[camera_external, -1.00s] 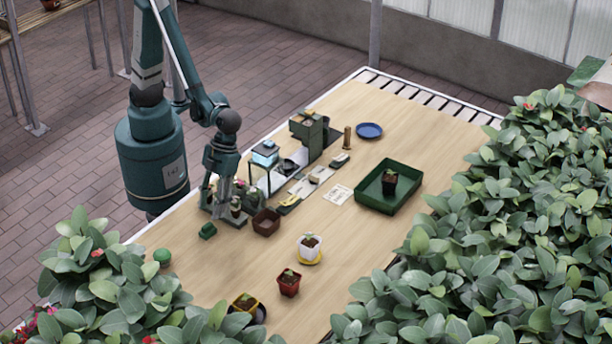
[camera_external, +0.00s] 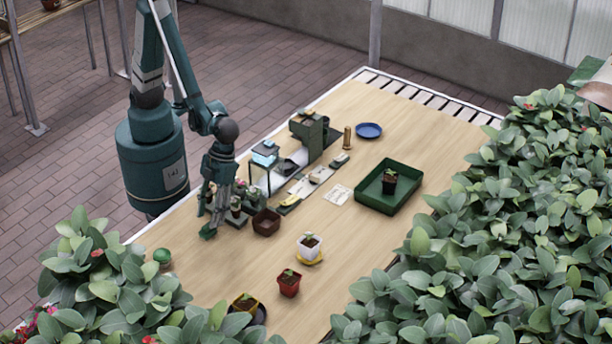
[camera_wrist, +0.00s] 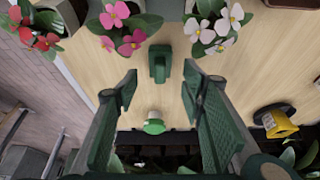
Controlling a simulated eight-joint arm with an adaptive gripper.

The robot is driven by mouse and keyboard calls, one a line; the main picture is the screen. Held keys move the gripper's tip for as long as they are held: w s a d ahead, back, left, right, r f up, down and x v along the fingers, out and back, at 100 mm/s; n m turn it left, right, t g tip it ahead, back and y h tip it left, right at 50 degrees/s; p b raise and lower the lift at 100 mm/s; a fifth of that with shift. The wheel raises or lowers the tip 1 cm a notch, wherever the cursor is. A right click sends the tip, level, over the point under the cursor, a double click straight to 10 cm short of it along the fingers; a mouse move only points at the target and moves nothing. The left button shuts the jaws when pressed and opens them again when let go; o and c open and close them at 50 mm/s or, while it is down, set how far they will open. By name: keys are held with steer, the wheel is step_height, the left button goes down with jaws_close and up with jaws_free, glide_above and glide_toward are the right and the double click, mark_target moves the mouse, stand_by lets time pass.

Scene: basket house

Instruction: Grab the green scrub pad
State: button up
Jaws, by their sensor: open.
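The green scrub pad (camera_wrist: 160,64) appears to be the small dark green block with a raised part, lying on the wooden table in the wrist view. In the external view the green pad (camera_external: 207,234) is partly hidden by my gripper (camera_external: 216,214). In the wrist view my gripper (camera_wrist: 158,88) is open and empty. Its green fingers stand apart to the left and right, with the pad between and a little beyond the tips. I cannot tell whether a finger touches it.
Pink flowers (camera_wrist: 124,22) and white flowers (camera_wrist: 214,28) stand close beyond the pad. A green-topped small item (camera_external: 162,256) sits at the table's near left edge. A brown pot (camera_external: 266,222) stands right of my gripper.

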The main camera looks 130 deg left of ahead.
mark_target(207, 225)
steer(key=shift+b+x, duration=0.7)
steer(key=shift+x, duration=1.6)
steer(key=shift+c, duration=0.4)
steer(key=c, duration=0.8)
